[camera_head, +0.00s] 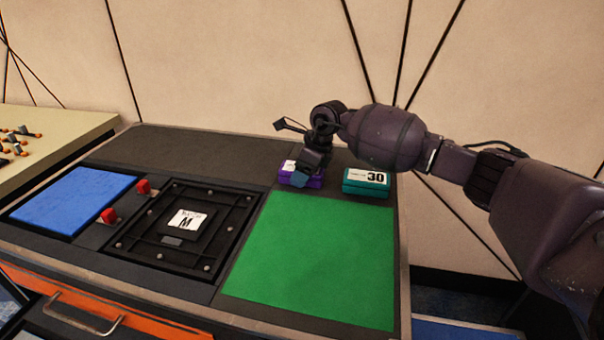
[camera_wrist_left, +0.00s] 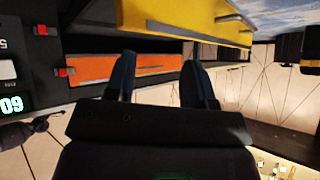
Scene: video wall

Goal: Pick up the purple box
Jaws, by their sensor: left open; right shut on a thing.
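The purple box (camera_head: 316,183) lies at the back of the dark table, just behind the green mat and left of a teal box. It has a white label on top, partly covered by my gripper. My right gripper (camera_head: 303,178) reaches down onto it from above and is shut on it. The box looks to be at table height; I cannot tell whether it is lifted. My left gripper (camera_wrist_left: 160,75) shows only in the left wrist view, open with nothing between its fingers, away from the box.
The teal box (camera_head: 366,182) marked 30 stands close to the right of the purple box. The green mat (camera_head: 315,262) is bare. Left are a black framed panel marked M (camera_head: 184,226), red knobs (camera_head: 109,215) and a blue mat (camera_head: 75,200). An orange drawer (camera_head: 100,312) is in front.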

